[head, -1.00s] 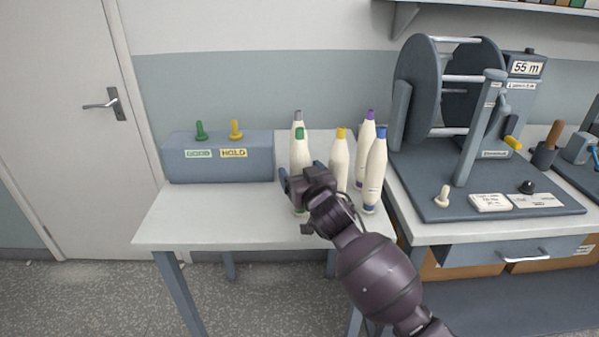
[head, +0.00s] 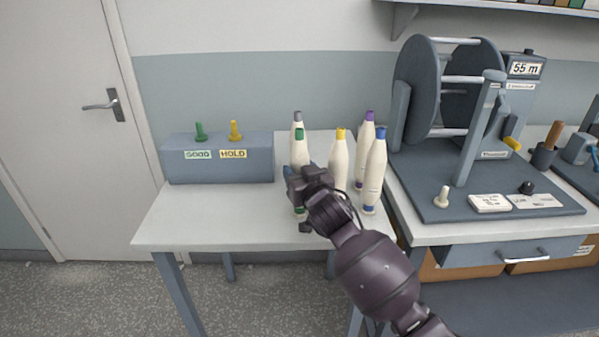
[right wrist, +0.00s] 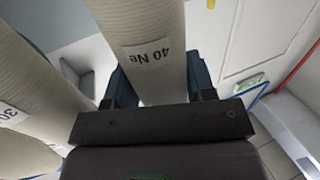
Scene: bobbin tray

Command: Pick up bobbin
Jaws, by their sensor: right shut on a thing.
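My right gripper (head: 299,174) is shut on the green-topped bobbin (head: 300,148), a cream cone standing upright at the front left of the bobbin group. In the right wrist view my right gripper (right wrist: 160,85) has a finger on each side of this bobbin (right wrist: 142,30), which bears a "40 Ne" label. The hand hides the bobbin's middle in the head view; its green foot shows below. The bobbin seems to be still on the table. My left gripper is not in view.
Close by stand bobbins with grey (head: 297,121), yellow (head: 339,160), purple (head: 365,145) and blue (head: 374,170) tops. A blue-grey box (head: 220,168) with GOOD and HOLD labels and two pegs stands left. The white table (head: 190,215) is clear in front of it. A reel machine (head: 425,90) stands right.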

